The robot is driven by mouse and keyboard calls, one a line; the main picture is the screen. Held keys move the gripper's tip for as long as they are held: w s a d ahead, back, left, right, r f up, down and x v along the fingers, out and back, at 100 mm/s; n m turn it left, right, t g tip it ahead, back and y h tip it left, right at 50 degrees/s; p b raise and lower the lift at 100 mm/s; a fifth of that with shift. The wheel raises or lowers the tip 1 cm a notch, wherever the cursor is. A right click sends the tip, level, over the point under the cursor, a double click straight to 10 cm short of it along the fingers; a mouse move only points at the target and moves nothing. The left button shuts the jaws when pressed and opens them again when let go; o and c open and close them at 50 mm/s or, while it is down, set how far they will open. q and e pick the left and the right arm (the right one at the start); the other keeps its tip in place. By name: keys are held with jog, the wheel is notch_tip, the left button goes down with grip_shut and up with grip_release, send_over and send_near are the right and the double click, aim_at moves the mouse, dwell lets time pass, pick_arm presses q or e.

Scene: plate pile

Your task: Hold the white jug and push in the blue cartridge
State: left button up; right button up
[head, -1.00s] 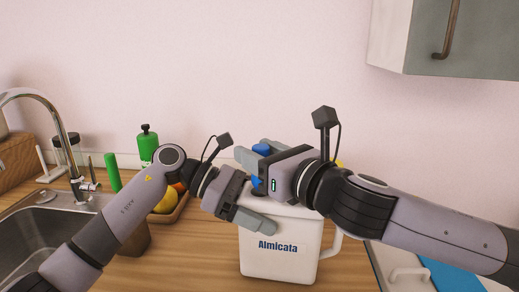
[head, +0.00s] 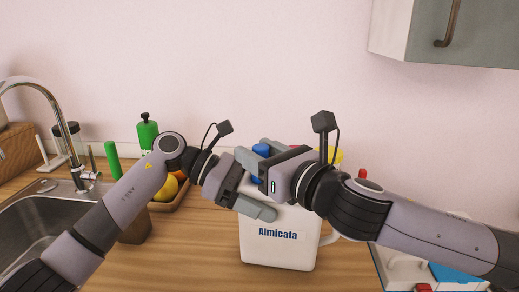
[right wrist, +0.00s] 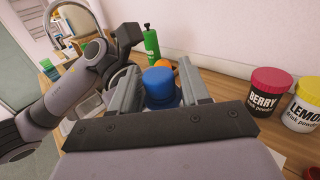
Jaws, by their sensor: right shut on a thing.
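The white jug (head: 278,250), labelled "Almicata", stands upright on the wooden counter. The blue cartridge (head: 261,150) shows above the jug between the fingers of my right gripper (head: 265,156). In the right wrist view the cartridge (right wrist: 158,85) sits between both fingers, and the gripper (right wrist: 157,70) is shut on it. The jug's opening and the cartridge's lower end are mostly hidden by my grippers. My left gripper (head: 252,198) is at the jug's upper left, with one finger across its front.
A sink with a tap (head: 70,140) lies at the left. A green bottle (head: 147,130) and a fruit tray (head: 172,200) stand behind my left arm. Berry (right wrist: 268,92) and lemon (right wrist: 305,105) drink powder jars stand by the wall. Counter in front of the jug is clear.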

jog(key=shift+f, duration=0.2)
jog(key=shift+r, duration=1.45)
jog(key=shift+f, duration=0.35)
dwell(0.7)
jog(key=shift+f, duration=0.7)
jog(key=shift+f, duration=0.45)
jog(key=o, duration=1.2)
jog(key=shift+c, duration=0.2)
jog(key=shift+f, duration=0.15)
